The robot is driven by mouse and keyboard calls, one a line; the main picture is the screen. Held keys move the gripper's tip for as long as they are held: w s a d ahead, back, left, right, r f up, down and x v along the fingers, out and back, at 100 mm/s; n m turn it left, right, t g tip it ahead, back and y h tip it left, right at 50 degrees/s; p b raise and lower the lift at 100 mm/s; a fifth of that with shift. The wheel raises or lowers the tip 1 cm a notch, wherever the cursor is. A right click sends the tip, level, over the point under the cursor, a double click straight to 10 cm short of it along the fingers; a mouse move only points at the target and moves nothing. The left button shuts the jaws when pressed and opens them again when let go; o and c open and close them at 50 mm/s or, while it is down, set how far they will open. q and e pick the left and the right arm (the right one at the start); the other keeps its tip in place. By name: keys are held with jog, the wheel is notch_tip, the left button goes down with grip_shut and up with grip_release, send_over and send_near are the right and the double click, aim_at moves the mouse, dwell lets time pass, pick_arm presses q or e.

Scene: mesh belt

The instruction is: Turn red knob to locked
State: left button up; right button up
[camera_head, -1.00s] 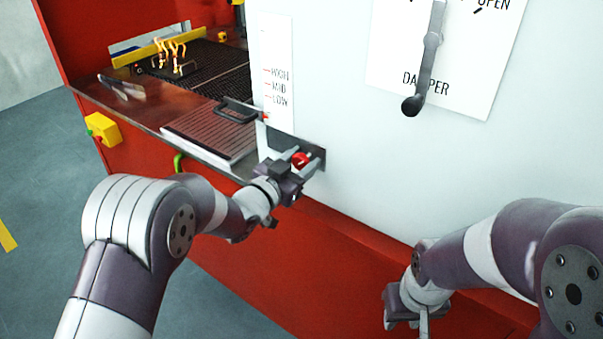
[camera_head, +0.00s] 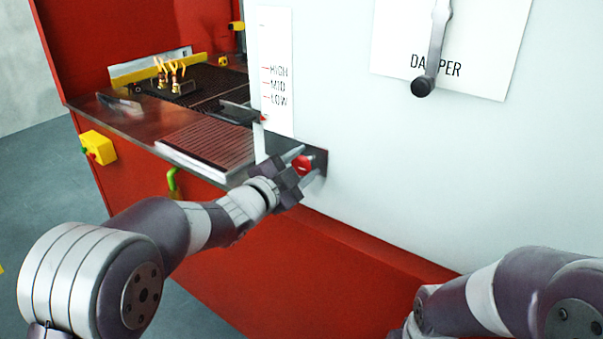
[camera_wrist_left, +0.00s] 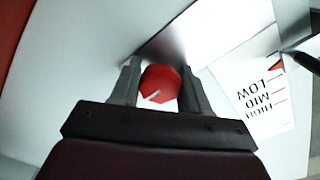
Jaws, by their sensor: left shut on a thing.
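The red knob (camera_head: 302,164) sits on a dark plate (camera_head: 319,159) low on the white panel. In the left wrist view the red knob (camera_wrist_left: 160,84) shows a pale pointer line slanting across its lower part. My left gripper (camera_head: 298,166) is at the panel with one finger on each side of the knob, shut on it. In the left wrist view the fingers of my left gripper (camera_wrist_left: 158,88) flank the knob. My right arm is at the lower right, and its gripper is out of the frame.
A lever (camera_head: 433,50) hangs over a DAMPER label. A HIGH/MID/LOW scale (camera_head: 277,85) is above the knob. To the left are a ridged metal plate (camera_head: 208,144), a dark mesh belt (camera_head: 205,88) with small flames, and a yellow box (camera_head: 97,147).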

pick_arm(q)
jog(key=shift+f, duration=0.3)
jog(key=o, duration=1)
jog(key=shift+o, duration=0.3)
jog(key=shift+a+r, duration=0.1)
jog(key=shift+r, duration=0.1)
